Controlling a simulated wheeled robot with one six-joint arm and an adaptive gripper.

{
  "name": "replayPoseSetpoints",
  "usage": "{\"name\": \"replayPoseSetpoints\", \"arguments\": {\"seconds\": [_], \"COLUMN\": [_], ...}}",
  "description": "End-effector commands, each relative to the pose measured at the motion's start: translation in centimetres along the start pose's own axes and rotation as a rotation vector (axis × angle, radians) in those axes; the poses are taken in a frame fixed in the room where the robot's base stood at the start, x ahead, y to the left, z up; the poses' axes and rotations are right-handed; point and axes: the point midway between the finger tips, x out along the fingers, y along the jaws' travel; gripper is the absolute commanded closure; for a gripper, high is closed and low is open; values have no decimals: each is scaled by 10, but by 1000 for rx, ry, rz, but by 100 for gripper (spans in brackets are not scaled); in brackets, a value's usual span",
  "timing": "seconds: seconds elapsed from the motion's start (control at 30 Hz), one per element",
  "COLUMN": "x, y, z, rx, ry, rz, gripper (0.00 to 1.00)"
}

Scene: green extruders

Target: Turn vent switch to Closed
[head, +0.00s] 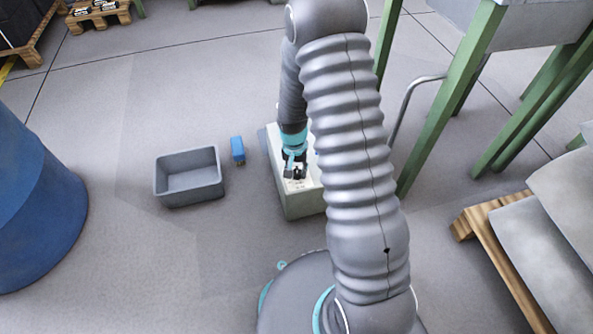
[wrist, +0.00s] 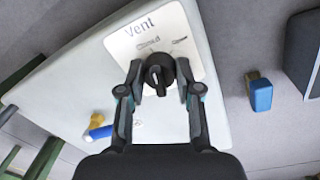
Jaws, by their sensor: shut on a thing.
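The vent switch (wrist: 158,75) is a black round knob with a pale pointer line on a cream plate (wrist: 188,35) marked "Vent". Its small position labels are too blurred to read. The plate lies on a pale-topped box (head: 301,205), which stands on the floor in the head view. My gripper (wrist: 158,80) is over the plate, its two fingers shut on the knob from left and right. In the head view my gripper (head: 295,170) points down at the box top, and my arm covers part of the box.
A blue block (head: 238,149) lies on the floor left of the box, beside an empty grey bin (head: 189,177). A small blue and yellow object (wrist: 98,128) lies on the box top. Green table legs (head: 450,97) stand to the right. A blue barrel (head: 35,200) is far left.

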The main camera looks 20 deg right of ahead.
Motion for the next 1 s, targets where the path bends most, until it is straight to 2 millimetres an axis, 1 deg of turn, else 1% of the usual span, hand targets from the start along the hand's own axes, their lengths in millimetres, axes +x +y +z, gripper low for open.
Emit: {"name": "replayPoseSetpoints", "arguments": {"seconds": [0.2, 0.4, 0.6, 0.97, 1.0], "x": [0, 0, 0, 0, 0], "y": [0, 0, 0, 0, 0], "z": [0, 0, 0, 0, 0], "rx": [-133, -204, -234, -238, -238], "ry": [7, 11, 12, 13, 13], "rz": [0, -1, -1, -1, -1], "gripper": [100, 100, 100, 100, 64]}}
